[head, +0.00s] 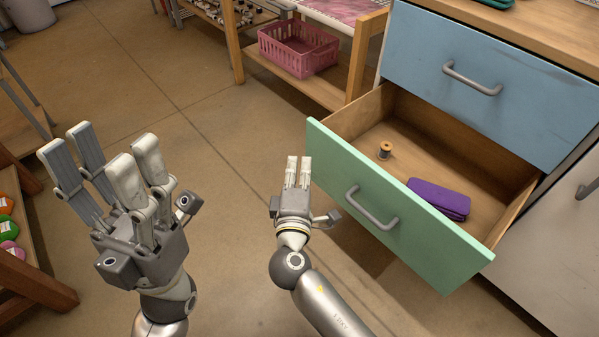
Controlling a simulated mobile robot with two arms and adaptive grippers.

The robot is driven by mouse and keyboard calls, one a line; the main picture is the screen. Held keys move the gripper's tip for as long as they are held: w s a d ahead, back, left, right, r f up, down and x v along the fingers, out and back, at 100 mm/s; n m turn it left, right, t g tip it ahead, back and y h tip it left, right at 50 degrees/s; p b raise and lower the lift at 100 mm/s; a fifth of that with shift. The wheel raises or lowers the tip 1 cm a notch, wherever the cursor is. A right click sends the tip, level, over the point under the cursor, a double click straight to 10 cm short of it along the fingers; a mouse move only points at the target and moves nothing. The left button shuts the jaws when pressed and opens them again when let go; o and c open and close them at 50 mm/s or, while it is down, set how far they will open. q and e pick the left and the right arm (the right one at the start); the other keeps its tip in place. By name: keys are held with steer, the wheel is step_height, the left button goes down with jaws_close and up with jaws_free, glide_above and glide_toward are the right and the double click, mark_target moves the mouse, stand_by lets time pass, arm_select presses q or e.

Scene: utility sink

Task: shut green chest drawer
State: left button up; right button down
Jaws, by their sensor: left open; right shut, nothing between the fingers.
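The green drawer (338,170) stands pulled out of the chest in the head view, right of centre. Its front has a grey bar handle (371,209). Inside lie a purple case (438,199) and a thread spool (385,150). My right gripper (298,163) is shut and empty, just left of the green front's left end; I cannot tell whether it touches. My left gripper (103,160) is open and empty, raised at the left, well away from the drawer.
A blue drawer (480,75) above is shut. A wooden shelf (330,92) with a pink basket (297,48) stands behind. A wooden rack (35,275) with colourful balls is at the left edge. The floor (215,110) between is clear.

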steer(key=b, duration=0.1)
glide_toward(315, 128)
steer(key=w+a, duration=0.3)
steer(key=w+d, duration=0.2)
steer(key=shift+w+d+b, duration=0.15)
steer(key=shift+d+b, duration=0.15)
steer(key=shift+d, duration=0.1)
steer(key=shift+w+d, duration=0.25)
steer(key=shift+d, duration=0.2)
steer(key=w+d, duration=1.4)
steer(key=d, duration=0.4)
steer(key=shift+w+d+b, duration=0.25)
steer(key=shift+b, duration=0.1)
steer(key=shift+f, duration=0.1)
